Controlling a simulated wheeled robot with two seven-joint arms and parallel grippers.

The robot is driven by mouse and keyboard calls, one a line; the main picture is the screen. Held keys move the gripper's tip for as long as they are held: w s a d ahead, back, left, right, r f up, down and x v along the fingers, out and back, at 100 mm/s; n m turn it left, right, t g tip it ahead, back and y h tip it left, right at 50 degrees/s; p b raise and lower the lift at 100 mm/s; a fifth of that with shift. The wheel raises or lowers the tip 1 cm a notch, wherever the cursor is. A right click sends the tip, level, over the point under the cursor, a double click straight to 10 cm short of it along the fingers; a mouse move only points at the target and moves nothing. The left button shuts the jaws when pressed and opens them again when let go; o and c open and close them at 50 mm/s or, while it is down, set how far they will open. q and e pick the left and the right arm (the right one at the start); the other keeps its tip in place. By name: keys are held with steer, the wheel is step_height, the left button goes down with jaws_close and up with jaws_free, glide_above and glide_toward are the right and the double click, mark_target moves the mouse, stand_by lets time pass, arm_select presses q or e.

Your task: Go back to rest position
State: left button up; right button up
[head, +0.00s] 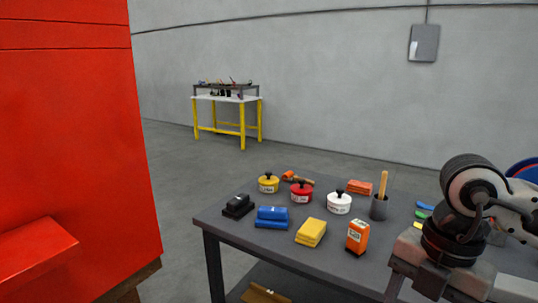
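My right arm comes in from the right edge, over the right part of the grey table (265,238). My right gripper (430,278) hangs at its end, near the table's front right. Its fingers are not clear enough to tell whether they are open or shut, or whether they hold anything. My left gripper is not in view.
On the table are yellow (268,184), red (301,192) and white (339,203) lidded pots, a black block (238,206), blue (272,217) and yellow (311,232) folded cloths, an orange box (357,237) and a grey cup (379,208). A large red body (75,130) fills the left.

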steer(key=s+a+r+n+g+y, duration=0.2)
steer(key=a+y, duration=0.7)
steer(key=a, duration=0.2)
steer(key=s+a+r+n+g+y, duration=0.1)
steer(key=s+a+g+y, duration=0.1)
steer(key=a+y, duration=0.7)
steer(key=w+d+f+m+t+h, duration=0.3)
steer(key=w+f+m+t+h, duration=0.15)
steer(key=m+t, duration=0.6)
steer(key=w+d+f+m+t+h, duration=0.35)
steer(key=w+m+t, duration=0.25)
steer(key=m+t, duration=0.45)
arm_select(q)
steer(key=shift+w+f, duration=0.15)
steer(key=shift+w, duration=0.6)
arm_select(e)
steer(key=s+d+f+m+g+h, duration=0.2)
steer(key=s+f, duration=0.2)
steer(key=f, duration=0.4)
steer(key=s+d+f+m+g+h, duration=0.1)
steer(key=s+d+f+g+h, duration=0.1)
steer(key=f, duration=0.6)
steer(key=s+d+f+m+g+h, duration=0.2)
steer(key=s+d+f+h, duration=0.2)
steer(key=f, duration=0.4)
steer(key=shift+s+m, duration=0.3)
steer(key=shift+s, duration=0.6)
